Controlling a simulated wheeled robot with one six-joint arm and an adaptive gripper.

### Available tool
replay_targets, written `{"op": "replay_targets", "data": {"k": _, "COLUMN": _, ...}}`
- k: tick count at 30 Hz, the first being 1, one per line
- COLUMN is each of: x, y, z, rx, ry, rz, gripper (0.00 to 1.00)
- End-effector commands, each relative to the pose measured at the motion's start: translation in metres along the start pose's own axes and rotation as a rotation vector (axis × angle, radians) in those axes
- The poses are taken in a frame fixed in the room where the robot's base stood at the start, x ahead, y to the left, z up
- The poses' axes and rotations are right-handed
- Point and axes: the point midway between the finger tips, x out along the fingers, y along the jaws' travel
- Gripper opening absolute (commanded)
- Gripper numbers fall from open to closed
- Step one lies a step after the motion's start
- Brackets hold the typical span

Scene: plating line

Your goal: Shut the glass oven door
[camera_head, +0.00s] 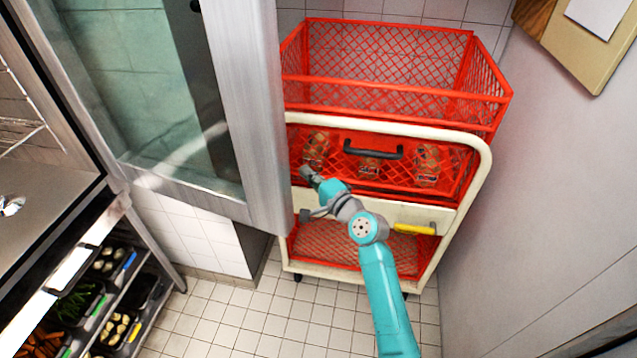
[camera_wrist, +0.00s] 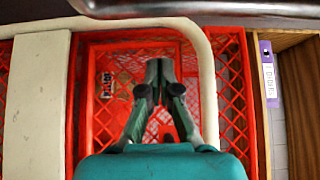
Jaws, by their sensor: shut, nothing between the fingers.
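The glass oven door (camera_head: 250,110) stands open at the upper left of the head view, a glass pane in a wide steel frame. The oven (camera_head: 55,215) is at the left edge, its inside partly showing. My gripper (camera_head: 309,174) is just right of the door's lower outer edge, in front of the red trolley. I cannot tell whether it touches the door. In the wrist view my gripper (camera_wrist: 160,68) has its fingers together and holds nothing. A grey bar crosses the top right there, and I cannot tell what it belongs to.
A cream-framed trolley (camera_head: 478,150) with red mesh baskets (camera_head: 395,95) and several jars stands behind my gripper. A grey wall panel (camera_head: 560,200) closes the right side. Food trays (camera_head: 85,295) sit under the oven. The tiled floor (camera_head: 270,325) is clear at the bottom.

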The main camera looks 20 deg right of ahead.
Motion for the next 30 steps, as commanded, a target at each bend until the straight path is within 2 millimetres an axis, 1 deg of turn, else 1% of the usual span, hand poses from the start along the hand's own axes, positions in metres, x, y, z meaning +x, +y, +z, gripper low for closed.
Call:
{"op": "replay_targets", "data": {"k": 1, "x": 0.009, "y": -0.001, "z": 0.0, "rx": 0.0, "ry": -0.002, "rz": 0.0, "gripper": 0.0}}
{"op": "replay_targets", "data": {"k": 4, "x": 0.022, "y": 0.0, "z": 0.002, "rx": 0.0, "ry": -0.002, "rz": 0.0, "gripper": 0.0}}
{"op": "replay_targets", "data": {"k": 6, "x": 0.015, "y": 0.001, "z": 0.013, "rx": -0.001, "ry": -0.002, "rz": 0.001, "gripper": 0.0}}
{"op": "replay_targets", "data": {"k": 9, "x": 0.011, "y": 0.001, "z": 0.024, "rx": -0.002, "ry": -0.002, "rz": 0.001, "gripper": 0.0}}
{"op": "replay_targets", "data": {"k": 15, "x": 0.006, "y": 0.0, "z": 0.036, "rx": 0.0, "ry": -0.001, "rz": 0.0, "gripper": 0.0}}
{"op": "replay_targets", "data": {"k": 30, "x": 0.005, "y": 0.0, "z": 0.038, "rx": 0.0, "ry": 0.0, "rz": 0.0, "gripper": 0.0}}
